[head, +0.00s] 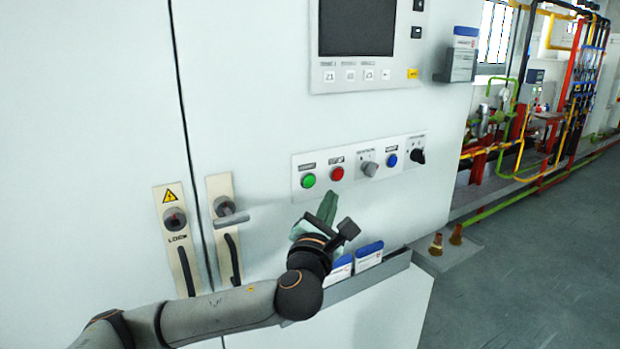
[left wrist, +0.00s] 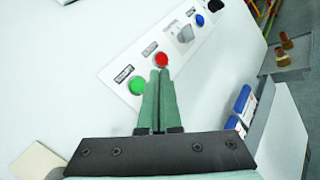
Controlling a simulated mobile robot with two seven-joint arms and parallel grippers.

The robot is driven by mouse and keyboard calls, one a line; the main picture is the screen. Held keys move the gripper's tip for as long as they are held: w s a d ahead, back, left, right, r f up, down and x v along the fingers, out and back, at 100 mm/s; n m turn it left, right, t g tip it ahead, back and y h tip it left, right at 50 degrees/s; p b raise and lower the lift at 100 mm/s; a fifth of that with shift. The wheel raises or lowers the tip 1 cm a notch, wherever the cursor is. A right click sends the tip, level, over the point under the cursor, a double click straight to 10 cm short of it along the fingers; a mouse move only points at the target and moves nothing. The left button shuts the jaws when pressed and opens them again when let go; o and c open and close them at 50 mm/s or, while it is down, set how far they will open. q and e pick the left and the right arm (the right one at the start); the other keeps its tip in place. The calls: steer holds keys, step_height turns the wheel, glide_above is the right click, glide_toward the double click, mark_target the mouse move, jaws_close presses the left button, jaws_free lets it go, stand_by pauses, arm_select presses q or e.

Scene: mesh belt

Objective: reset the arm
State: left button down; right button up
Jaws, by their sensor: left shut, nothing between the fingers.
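My left arm comes in from the left in the head view, and its green-fingered left gripper (head: 326,208) is just below the button panel (head: 322,160) of a white cabinet. The fingers are shut with nothing between them. In the left wrist view the shut left gripper (left wrist: 160,80) points toward the red button (left wrist: 162,60), with the green button (left wrist: 137,86) to its left. I cannot tell whether the fingertips touch the panel. The green button (head: 308,180) and red button (head: 337,173) show uncovered in the head view. My right gripper is not in view.
A grey tray (head: 395,266) with blue-and-white packs (head: 369,255) is fixed to the cabinet beside my wrist. Door handles (head: 228,214) are to the left. A screen (head: 357,28) is above the panel. Pipes (head: 540,150) and open floor are at the right.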

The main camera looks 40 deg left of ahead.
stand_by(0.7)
arm_select(q)
steer(key=s+d+f+n+g+h, duration=0.2)
steer(key=d+f+n, duration=0.25)
steer(key=f, duration=0.45)
steer(key=s+d+f+n+g+h, duration=0.1)
steer(key=d+f+n+g+h, duration=0.15)
steer(key=f+n, duration=0.45)
steer(key=s+d+f+n+g+h, duration=0.1)
steer(key=s+d+f+n+h, duration=0.2)
steer(key=f, duration=0.9)
steer(key=s+d+f+n+g+h, duration=0.1)
steer(key=s+d+f+n, duration=0.2)
steer(key=s+f+n, duration=0.6)
steer(key=s+d+f+n+g+h, duration=0.1)
steer(key=s+d+f+n+g, duration=0.1)
steer(key=s+f+n, duration=0.7)
steer(key=s+d+n, duration=0.1)
steer(key=n, duration=0.3)
steer(key=shift+s, duration=0.2)
